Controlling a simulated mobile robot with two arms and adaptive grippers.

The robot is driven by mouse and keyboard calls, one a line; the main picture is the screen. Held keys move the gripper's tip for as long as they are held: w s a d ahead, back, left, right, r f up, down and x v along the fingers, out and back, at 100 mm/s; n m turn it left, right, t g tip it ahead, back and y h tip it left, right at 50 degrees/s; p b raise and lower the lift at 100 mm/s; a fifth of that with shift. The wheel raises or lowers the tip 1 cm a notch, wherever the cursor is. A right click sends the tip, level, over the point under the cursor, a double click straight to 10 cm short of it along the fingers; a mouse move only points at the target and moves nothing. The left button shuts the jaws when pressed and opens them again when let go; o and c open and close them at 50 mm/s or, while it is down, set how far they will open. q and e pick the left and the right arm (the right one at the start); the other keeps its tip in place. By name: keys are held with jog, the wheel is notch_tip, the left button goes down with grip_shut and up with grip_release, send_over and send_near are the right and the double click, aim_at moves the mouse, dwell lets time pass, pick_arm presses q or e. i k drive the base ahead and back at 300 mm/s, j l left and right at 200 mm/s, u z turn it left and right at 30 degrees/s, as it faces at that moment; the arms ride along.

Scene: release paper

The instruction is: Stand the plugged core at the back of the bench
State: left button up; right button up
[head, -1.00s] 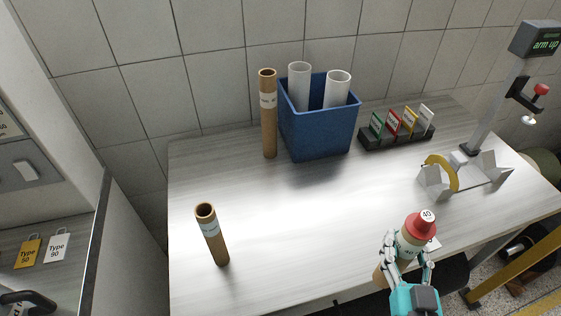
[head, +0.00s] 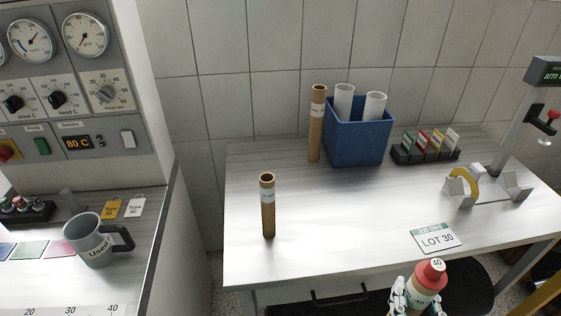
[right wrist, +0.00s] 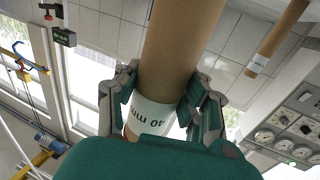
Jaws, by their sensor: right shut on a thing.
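My right gripper (head: 412,303) is at the bottom of the head view, in front of the bench's front edge. It is shut on a brown cardboard core with a white label and a red plug (head: 431,272) marked 40 on its top. In the right wrist view the held core (right wrist: 178,60) runs between both fingers, its label reading 40 mm. The bench (head: 340,220) has a pale streaked top. At its back stands a brown core (head: 316,125), and another open-topped core (head: 268,205) stands nearer the front left. My left gripper is not in view.
A blue bin (head: 358,145) with two white tubes stands at the back. A rack of coloured cards (head: 425,147), a stand with a yellow arc (head: 463,187) and a LOT 30 card (head: 436,238) are on the right. A grey mug (head: 92,240) stands on the left counter.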

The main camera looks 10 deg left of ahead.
aim_at(262, 167)
jog(key=i+l+u, duration=0.1)
jog(key=u, duration=0.35)
jog(key=l+u, duration=0.25)
jog(key=u, duration=0.2)
jog(key=l+u, duration=0.2)
jog(key=u, duration=0.3)
jog(key=i+l, duration=0.1)
jog(key=i, duration=0.45)
